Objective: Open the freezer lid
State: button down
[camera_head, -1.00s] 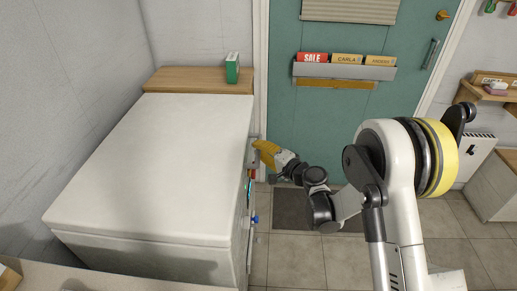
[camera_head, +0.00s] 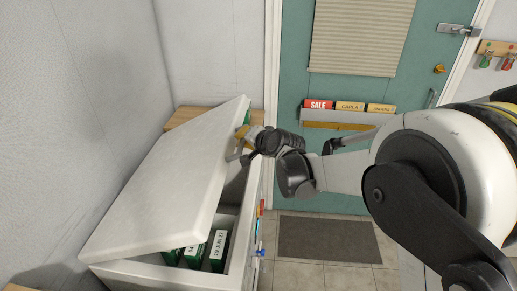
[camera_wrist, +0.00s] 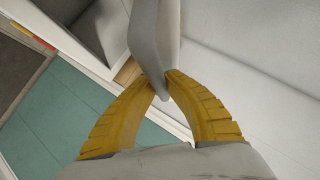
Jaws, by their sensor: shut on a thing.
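The white freezer lid (camera_head: 175,175) is tilted up, its right edge raised well above the freezer body (camera_head: 140,275) and its left side low by the wall. My gripper (camera_head: 243,137) is at the lid's raised right edge near the far end. In the wrist view, my gripper's yellow fingers (camera_wrist: 163,88) are shut on a grey handle (camera_wrist: 153,45) beside the lid's white underside or face; which of the two cannot be told. Green boxes with white labels (camera_head: 218,250) stand inside the freezer, showing through the gap. The head view hides most of the grip behind my wrist.
A wooden surface (camera_head: 190,116) lies behind the freezer, against the wall. A teal door (camera_head: 290,180) with a rack of signs (camera_head: 345,118) stands behind my arm. A dark mat (camera_head: 325,238) lies on the tiled floor, which is clear.

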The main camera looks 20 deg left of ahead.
jog(key=s+a+r+n+h+p, duration=0.1)
jog(key=s+a+r+h+p, duration=0.1)
jog(key=a+r+p, duration=0.5)
jog(key=s+a+r+n+h+p, duration=0.1)
jog(key=s+a+r+p, duration=0.3)
jog(key=a+r, duration=1.1)
jog(key=a+h+p, duration=0.1)
jog(key=a+p, duration=0.2)
jog(key=shift+a+r+n+p, duration=0.15)
jog(key=shift+n+p, duration=0.15)
jog(key=shift+p, duration=0.1)
jog(key=shift+s, duration=0.1)
jog(key=c, duration=1.7)
grip_release()
jog(key=shift+c, duration=0.2)
jog(key=o, duration=0.4)
jog(key=shift+a+h, duration=0.2)
jog(key=shift+h, duration=0.1)
jog(key=shift+c, duration=0.2)
jog(key=shift+d, duration=0.1)
